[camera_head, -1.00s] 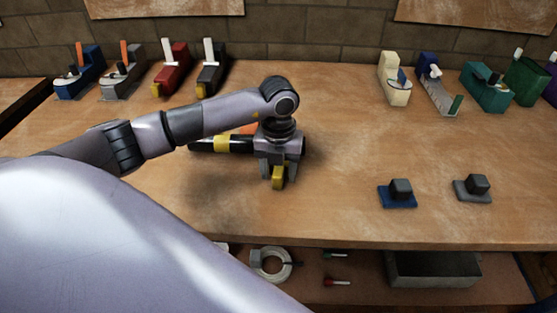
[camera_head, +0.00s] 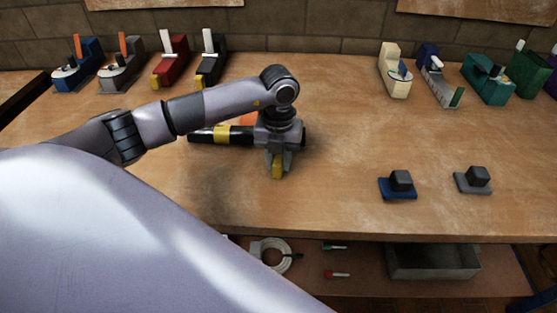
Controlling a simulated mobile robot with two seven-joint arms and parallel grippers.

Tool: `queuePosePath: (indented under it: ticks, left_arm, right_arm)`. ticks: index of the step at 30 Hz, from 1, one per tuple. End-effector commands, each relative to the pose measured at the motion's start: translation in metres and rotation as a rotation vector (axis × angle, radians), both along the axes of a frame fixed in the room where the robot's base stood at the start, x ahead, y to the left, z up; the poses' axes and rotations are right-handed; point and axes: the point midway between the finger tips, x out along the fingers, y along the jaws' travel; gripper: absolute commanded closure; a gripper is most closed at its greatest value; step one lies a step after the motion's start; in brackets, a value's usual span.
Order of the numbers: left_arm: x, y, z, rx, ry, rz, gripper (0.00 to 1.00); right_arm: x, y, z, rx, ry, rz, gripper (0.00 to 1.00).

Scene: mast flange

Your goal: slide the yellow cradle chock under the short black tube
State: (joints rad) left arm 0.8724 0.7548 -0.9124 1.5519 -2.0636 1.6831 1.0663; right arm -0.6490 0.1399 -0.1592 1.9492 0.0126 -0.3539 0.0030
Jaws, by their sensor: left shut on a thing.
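The black tube (camera_head: 205,135) with a yellow band lies on the workbench, left of centre. My left gripper (camera_head: 278,163) points down in front of the tube's right part and hides some of it. I cannot tell whether the chock touches the tube or the bench. My right gripper is out of view.
Several clamp-like tools, including a red one (camera_head: 170,66) and a cream one (camera_head: 394,72), stand along the back. Two small blocks, on a blue base (camera_head: 398,191) and a grey base (camera_head: 473,186), sit at right. The bench (camera_head: 335,195) between is clear.

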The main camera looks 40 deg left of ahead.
Motion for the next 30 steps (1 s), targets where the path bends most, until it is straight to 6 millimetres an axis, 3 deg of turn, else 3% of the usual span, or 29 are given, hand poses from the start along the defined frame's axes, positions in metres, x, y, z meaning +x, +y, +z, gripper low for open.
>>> queuePosePath:
  ticks: [5,6,8,9,19,30]
  left_arm:
    - [0.001,0.0,0.001,0.0,-0.002,0.0,1.0]
    - [0.001,0.0,0.001,0.0,-0.002,0.0,0.64]
    - [0.001,0.0,0.001,0.0,-0.002,0.0,0.44]
    - [0.001,0.0,0.001,0.0,-0.002,0.0,0.41]
    - [0.001,0.0,0.005,0.0,-0.004,0.0,0.41]
    - [0.001,0.0,0.06,-0.001,-0.005,0.0,0.41]
  right_arm:
    - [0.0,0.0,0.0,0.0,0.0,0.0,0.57]
    - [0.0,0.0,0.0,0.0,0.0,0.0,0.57]
    - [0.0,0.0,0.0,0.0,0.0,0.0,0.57]
    - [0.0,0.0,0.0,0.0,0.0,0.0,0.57]
    - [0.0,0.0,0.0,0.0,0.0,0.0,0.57]
    - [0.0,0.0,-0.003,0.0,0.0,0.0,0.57]
